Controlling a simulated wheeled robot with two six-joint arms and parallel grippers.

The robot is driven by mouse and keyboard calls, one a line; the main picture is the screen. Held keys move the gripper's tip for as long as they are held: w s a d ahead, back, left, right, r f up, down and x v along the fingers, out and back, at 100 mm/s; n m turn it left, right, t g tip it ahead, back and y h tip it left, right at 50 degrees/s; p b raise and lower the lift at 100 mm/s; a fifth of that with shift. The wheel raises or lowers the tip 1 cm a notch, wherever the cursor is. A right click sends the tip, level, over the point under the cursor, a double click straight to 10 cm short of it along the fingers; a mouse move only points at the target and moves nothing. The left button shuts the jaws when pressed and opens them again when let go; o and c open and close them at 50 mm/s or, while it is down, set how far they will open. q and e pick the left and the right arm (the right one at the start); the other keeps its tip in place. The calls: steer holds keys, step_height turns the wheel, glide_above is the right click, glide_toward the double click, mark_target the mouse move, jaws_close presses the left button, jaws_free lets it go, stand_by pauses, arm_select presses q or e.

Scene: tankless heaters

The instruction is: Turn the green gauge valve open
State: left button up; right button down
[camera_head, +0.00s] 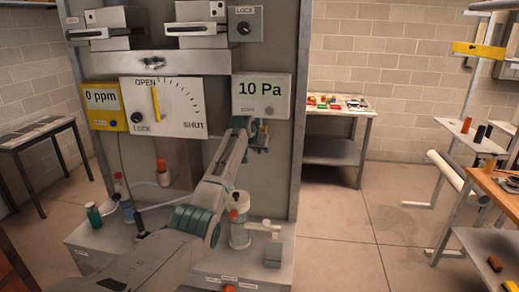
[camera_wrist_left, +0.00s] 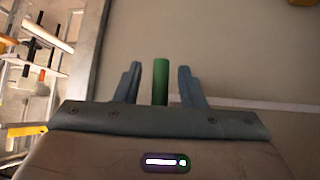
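The green gauge valve handle shows in the left wrist view as an upright dark green bar (camera_wrist_left: 160,80). It stands between the two fingers of my left gripper (camera_wrist_left: 159,86), with a gap visible on each side. The fingers are open and do not visibly touch the bar. In the head view, my left gripper (camera_head: 258,137) is just below the white gauge (camera_head: 262,97) reading 10 Pa. I cannot make out the green handle there; my gripper and wrist seem to cover it. My right gripper is in neither view.
A white dial plate (camera_head: 178,107) marked OPEN, LOCK and SHUT has its yellow pointer near OPEN. A yellow gauge (camera_head: 104,107) reads 0 ppm. A green bottle (camera_head: 94,216) and a white canister (camera_head: 239,230) stand on the ledge below. The floor (camera_head: 335,235) at right is clear.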

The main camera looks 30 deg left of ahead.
arm_select(q)
steer(key=shift+s, duration=0.1)
steer(key=b+v, duration=0.4)
steer(key=v, duration=0.6)
steer(key=shift+s+r, duration=0.15)
steer(key=shift+r, duration=0.15)
